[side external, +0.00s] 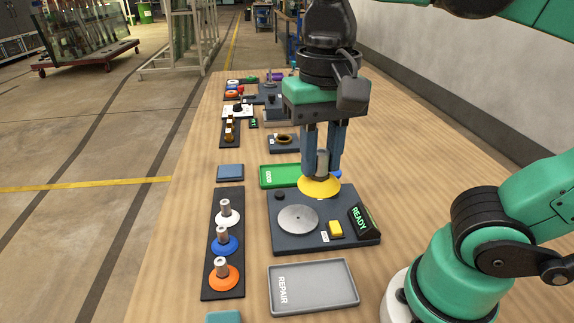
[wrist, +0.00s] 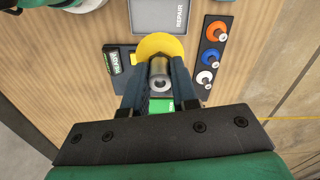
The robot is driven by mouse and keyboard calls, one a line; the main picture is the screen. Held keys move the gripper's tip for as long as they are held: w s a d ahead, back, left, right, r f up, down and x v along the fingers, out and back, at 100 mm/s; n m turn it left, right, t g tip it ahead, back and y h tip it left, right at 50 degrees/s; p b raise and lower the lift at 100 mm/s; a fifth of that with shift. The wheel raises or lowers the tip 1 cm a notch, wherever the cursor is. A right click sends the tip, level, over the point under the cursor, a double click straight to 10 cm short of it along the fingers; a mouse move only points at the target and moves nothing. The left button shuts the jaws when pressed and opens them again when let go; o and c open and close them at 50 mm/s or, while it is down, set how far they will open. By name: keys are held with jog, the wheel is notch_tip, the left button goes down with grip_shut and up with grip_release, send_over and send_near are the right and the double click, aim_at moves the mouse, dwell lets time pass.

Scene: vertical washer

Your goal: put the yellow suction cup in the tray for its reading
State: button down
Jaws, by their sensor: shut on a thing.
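My gripper (side external: 322,172) is shut on the grey metal stem of the yellow suction cup (side external: 318,187). The cup hangs upright, disc down, over the back of the dark test station, apart from its round metal plate (side external: 298,219). The station's display (side external: 360,219) reads READY, and a yellow button (side external: 336,228) sits on its front right. A green tray (side external: 272,178), its label hard to read, lies behind the station, partly hidden. A grey tray (side external: 313,287) marked REPAIR lies in front. In the wrist view the yellow cup (wrist: 160,45) shows between the fingers (wrist: 160,82).
A dark rack (side external: 220,275) left of the station holds white (side external: 228,216), blue (side external: 225,243) and orange (side external: 220,275) suction cups. A blue block (side external: 230,171) lies behind the rack. Several small items stand farther back.

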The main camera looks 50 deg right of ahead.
jog(key=f, duration=2)
jog(key=shift+s+a, duration=0.1)
jog(key=shift+s, duration=0.1)
jog(key=shift+f, duration=0.1)
jog(key=c, duration=0.7)
grip_release()
jog(key=shift+r, duration=5.95)
jog(key=w+d+n+t, duration=0.1)
jog(key=w+n+t, duration=0.1)
jog(key=w+d+n+t, duration=0.2)
jog(key=w, duration=0.1)
jog(key=w+d+n+t, duration=0.2)
jog(key=w+t, duration=0.1)
jog(key=shift+w+d+f+n, duration=0.15)
jog(key=shift+w+f+n, duration=0.1)
jog(key=shift+n, duration=0.15)
